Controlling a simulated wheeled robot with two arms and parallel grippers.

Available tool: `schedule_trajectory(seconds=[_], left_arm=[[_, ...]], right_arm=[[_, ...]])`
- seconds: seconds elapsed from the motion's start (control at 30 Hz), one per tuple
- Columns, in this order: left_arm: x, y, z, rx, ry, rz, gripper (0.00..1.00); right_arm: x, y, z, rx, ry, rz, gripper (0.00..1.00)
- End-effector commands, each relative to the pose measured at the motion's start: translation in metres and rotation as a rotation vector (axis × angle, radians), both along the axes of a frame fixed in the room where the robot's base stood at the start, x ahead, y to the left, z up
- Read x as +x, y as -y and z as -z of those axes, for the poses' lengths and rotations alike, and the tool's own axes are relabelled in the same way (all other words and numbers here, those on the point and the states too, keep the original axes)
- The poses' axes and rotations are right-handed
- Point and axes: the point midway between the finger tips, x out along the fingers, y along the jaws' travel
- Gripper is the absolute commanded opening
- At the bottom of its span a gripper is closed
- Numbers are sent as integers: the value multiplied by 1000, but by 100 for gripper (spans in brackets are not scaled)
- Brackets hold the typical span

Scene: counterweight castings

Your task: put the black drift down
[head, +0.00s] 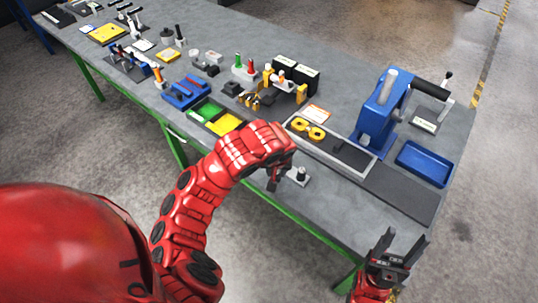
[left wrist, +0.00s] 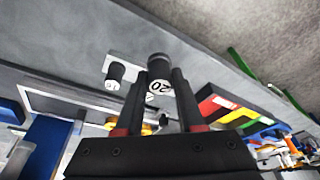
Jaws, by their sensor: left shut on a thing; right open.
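My left gripper (head: 275,180) hangs over the near part of the bench, partly hidden by its own red arm. In the left wrist view its two fingers (left wrist: 160,100) are shut on the black drift (left wrist: 158,68), a dark cylinder with a grey end and a white label reading 20. Whether the drift touches the bench I cannot tell. A pale plate (head: 304,183) with a black upright piece lies just right of the gripper; that piece (left wrist: 115,75) also shows in the left wrist view. My right gripper (head: 400,248) is open and empty, off the bench's front edge.
A framed dark tray (head: 345,152) with yellow rings lies behind the plate. A blue press (head: 380,105) and a blue tray (head: 424,163) stand at the right. Green and yellow bins (head: 207,110) stand left of the arm. The bench's right front strip is clear.

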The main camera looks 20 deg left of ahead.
Motion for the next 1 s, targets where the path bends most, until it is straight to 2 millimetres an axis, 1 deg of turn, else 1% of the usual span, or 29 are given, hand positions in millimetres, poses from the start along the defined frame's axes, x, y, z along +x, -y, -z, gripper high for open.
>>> schedule_trajectory(seconds=[0.03,0.1,0.23,0.37,0.4,0.5,0.77,0.9,1.0], left_arm=[[13,-5,5,-5,-5,-7,0],[32,-13,6,-6,0,-6,0],[64,-27,10,-7,-2,-3,0],[88,-38,8,-3,-1,0,0],[91,-41,6,-2,-5,-2,0],[100,-44,8,-2,-1,1,0],[108,-49,10,2,-3,1,0],[106,-49,26,2,-8,0,0],[106,-49,39,0,-6,-1,0]], right_arm=[[0,0,5,0,0,0,59],[0,0,11,0,0,0,59],[0,0,23,0,0,0,59],[0,0,20,0,0,0,59],[0,0,15,0,-1,0,59],[0,0,11,0,0,0,59],[0,0,8,0,0,0,59],[0,0,-12,0,0,0,59],[0,0,-18,0,0,0,59]])
